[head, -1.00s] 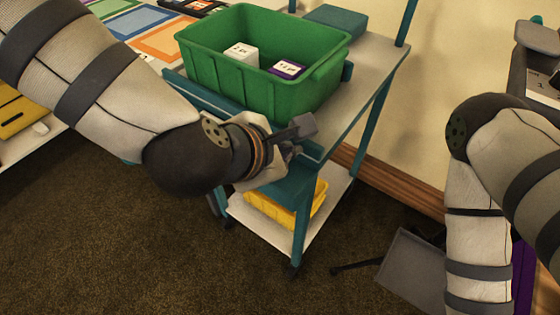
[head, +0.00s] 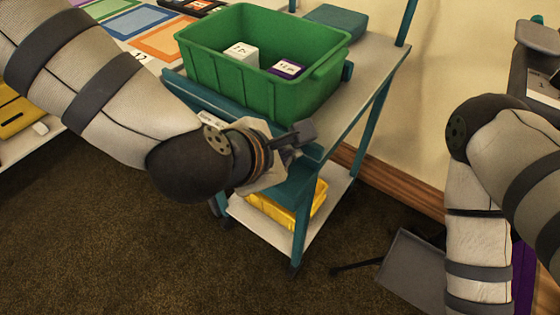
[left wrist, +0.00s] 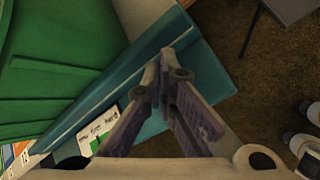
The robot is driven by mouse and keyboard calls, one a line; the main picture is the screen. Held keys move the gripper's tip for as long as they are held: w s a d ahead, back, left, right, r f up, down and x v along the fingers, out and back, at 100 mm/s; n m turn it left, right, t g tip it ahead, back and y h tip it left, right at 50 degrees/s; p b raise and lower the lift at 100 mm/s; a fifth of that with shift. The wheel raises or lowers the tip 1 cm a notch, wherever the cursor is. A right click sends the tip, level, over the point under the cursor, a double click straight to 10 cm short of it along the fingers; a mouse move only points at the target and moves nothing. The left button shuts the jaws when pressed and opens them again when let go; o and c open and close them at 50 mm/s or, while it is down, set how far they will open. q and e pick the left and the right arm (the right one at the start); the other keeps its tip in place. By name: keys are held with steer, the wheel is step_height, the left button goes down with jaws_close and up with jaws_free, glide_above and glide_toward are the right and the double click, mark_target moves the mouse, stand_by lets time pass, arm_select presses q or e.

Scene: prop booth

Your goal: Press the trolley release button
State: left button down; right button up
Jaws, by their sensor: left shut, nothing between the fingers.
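The trolley (head: 375,75) has a teal frame and pale shelves. A teal box (head: 290,192) is on its near end; it also shows in the left wrist view (left wrist: 205,70). My left gripper (head: 306,132) is shut and empty, over the trolley's near end. In the left wrist view its closed fingertips (left wrist: 167,62) are over the teal box; I cannot tell whether they touch it. A white label (left wrist: 98,130) with print lies left of the fingers. I cannot make out the release button; the gripper may hide it. My right gripper is out of view.
A green bin (head: 215,72) holding a white box (head: 243,54) and a purple box (head: 288,69) stands on the top shelf. A yellow bin (head: 268,212) is on the lower shelf. A grey panel (head: 412,268) stands at lower right. Carpet in front is clear.

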arm_select(q)
steer(key=shift+f, duration=0.5)
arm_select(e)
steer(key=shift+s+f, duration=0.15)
arm_select(q)
steer(key=shift+r, duration=0.15)
stand_by(0.4)
steer(key=shift+r+p, duration=0.5)
steer(key=shift+r, duration=0.3)
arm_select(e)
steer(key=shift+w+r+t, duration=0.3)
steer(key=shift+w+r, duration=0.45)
arm_select(q)
steer(key=shift+r, duration=0.1)
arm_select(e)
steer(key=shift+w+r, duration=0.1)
arm_select(q)
steer(key=shift+r+p, duration=1.55)
steer(key=shift+r, duration=1)
steer(key=shift+f, duration=0.15)
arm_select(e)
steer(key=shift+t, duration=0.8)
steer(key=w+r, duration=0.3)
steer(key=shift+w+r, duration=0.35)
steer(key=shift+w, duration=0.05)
arm_select(q)
steer(key=shift+f, duration=0.1)
